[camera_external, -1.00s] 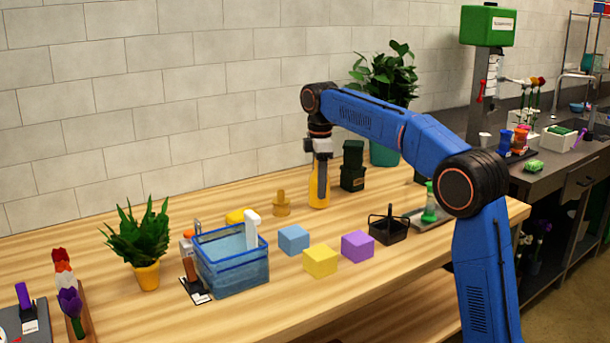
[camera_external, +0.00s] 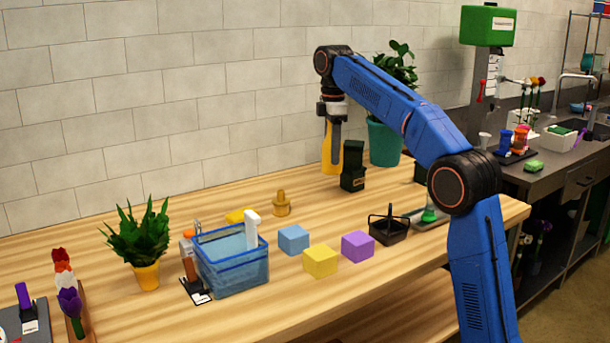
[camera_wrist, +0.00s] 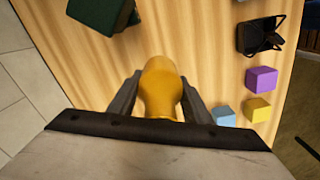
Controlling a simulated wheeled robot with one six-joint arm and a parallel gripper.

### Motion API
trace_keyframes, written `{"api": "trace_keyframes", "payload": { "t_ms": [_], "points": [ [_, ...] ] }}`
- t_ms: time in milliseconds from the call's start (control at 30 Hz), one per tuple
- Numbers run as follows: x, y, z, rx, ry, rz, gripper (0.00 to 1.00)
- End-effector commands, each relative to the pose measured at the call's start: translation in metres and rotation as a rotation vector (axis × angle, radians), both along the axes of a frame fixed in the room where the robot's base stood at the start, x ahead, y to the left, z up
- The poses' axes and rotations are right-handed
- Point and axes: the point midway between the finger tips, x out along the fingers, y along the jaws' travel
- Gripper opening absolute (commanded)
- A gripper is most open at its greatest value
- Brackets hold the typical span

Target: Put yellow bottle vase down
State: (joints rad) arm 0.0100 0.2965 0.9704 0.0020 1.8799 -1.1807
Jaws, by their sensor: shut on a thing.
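The yellow bottle vase (camera_external: 327,160) hangs upright under my gripper (camera_external: 332,118), just left of the dark green box-shaped item. My gripper is shut on it and holds it above the wooden table (camera_external: 330,215). In the wrist view the yellow bottle vase (camera_wrist: 160,88) sits between the two dark fingers of my gripper (camera_wrist: 160,95). One finger hides part of the vase in the external view.
A dark green item (camera_external: 352,168) stands close to the right of the vase. A small yellow-brown object (camera_external: 281,205), a blue cube (camera_external: 293,239), a yellow cube (camera_external: 320,261), a purple cube (camera_external: 357,246) and a black basket (camera_external: 389,228) stand nearby. Bare table lies below the vase.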

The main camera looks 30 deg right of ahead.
Motion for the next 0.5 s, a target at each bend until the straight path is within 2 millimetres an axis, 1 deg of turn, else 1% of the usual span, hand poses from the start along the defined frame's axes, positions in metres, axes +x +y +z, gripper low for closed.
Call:
{"api": "trace_keyframes", "payload": {
  "t_ms": [33,200,500],
  "points": [
    [-0.006,-0.017,0.002,0.0,-0.002,-0.001,0.11],
    [-0.026,-0.071,0.004,0.001,0.001,0.022,0.11],
    [-0.059,-0.148,0.004,0.001,0.0,0.033,0.11]
  ]
}}
